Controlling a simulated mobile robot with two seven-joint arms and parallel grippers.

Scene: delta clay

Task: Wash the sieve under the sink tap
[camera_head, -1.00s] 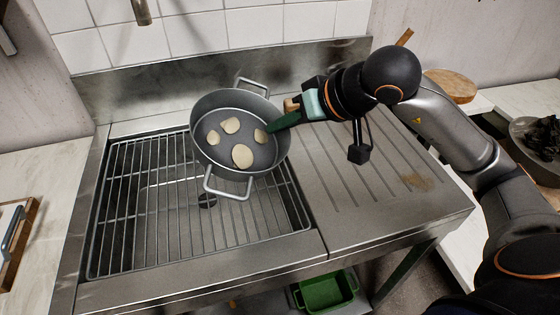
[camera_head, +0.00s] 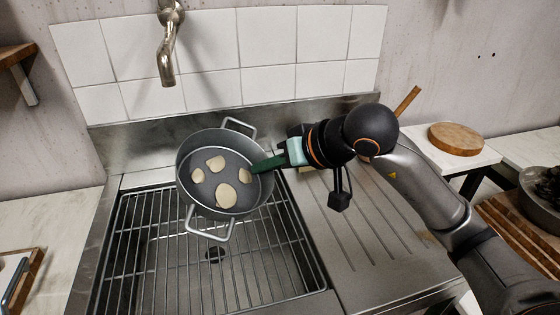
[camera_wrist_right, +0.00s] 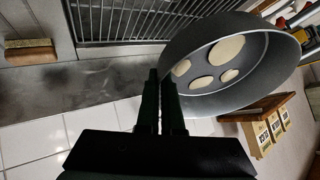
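The sieve (camera_head: 238,199) is a grey, round, two-handled vessel; I see no holes in it. Several pale flat patches (camera_head: 226,195) show on its inner floor. It is tilted toward the head camera, over the back of the sink (camera_head: 150,262). My right gripper (camera_head: 262,165) has its green fingers shut on the sieve's right rim. In the right wrist view, the fingers (camera_wrist_right: 162,88) are close together at the sieve's wall (camera_wrist_right: 215,96). The tap (camera_head: 167,62) hangs above and left of the sieve, with no water visible. My left gripper is not in view.
A wire rack (camera_head: 262,262) covers the sink. The ribbed drainboard (camera_head: 345,235) to its right is mostly clear. A tiled splashback (camera_head: 268,42) stands behind. A round wooden board (camera_head: 455,138) lies on the right counter. A brown block (camera_wrist_right: 30,52) shows in the right wrist view.

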